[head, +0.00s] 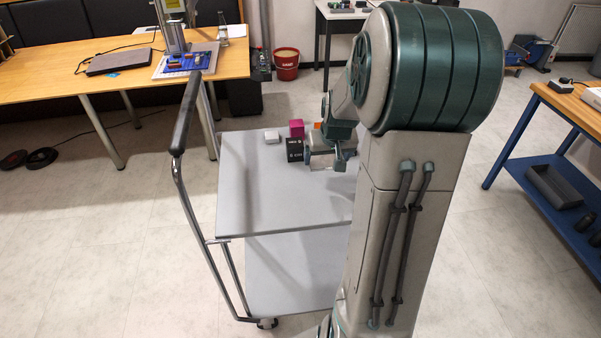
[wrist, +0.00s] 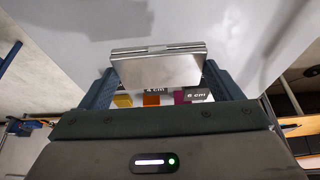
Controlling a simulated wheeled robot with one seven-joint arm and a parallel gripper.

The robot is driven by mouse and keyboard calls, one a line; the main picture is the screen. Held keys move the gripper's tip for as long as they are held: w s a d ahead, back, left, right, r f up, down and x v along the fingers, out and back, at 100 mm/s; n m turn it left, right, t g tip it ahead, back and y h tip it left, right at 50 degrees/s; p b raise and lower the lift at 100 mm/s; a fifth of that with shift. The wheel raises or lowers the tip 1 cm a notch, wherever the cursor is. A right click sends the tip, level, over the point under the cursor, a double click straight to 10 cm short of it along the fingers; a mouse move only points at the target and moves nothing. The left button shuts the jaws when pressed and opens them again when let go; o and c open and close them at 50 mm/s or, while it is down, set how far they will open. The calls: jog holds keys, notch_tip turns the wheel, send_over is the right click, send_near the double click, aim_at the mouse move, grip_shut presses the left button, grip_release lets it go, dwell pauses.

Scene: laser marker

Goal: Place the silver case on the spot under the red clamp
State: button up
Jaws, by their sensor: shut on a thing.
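The silver case (wrist: 156,70) is a flat, shiny metal box with a seam near its far edge. My gripper (wrist: 158,80) is shut on it, one finger on each short end in the wrist view. In the head view the case (head: 320,160) shows partly behind my gripper, over or on the grey cart top; I cannot tell whether it touches. On the wooden table at the left, a blue mat (head: 186,71) lies under a laser marker (head: 174,28). Small coloured items lie on the mat; I cannot make out the red clamp or its spot.
A magenta cube (head: 296,128), a black block (head: 295,150) and a white block (head: 271,136) sit on the cart (head: 270,200) near my gripper. The cart's front area is clear. A laptop (head: 117,62) lies on the wooden table (head: 40,75). A red bucket (head: 286,66) stands behind.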

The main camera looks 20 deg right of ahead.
send_over(298, 180)
jog(key=s, duration=0.2)
jog(key=f, duration=0.4)
jog(key=shift+w+a+f, duration=0.2)
jog(key=shift+f, duration=0.1)
jog(key=shift+f+p, duration=0.3)
jog(key=shift+f, duration=1.75)
jog(key=shift+f, duration=0.2)
jog(key=o, duration=0.8)
jog(key=shift+o, duration=0.2)
jog(key=shift+r, duration=0.1)
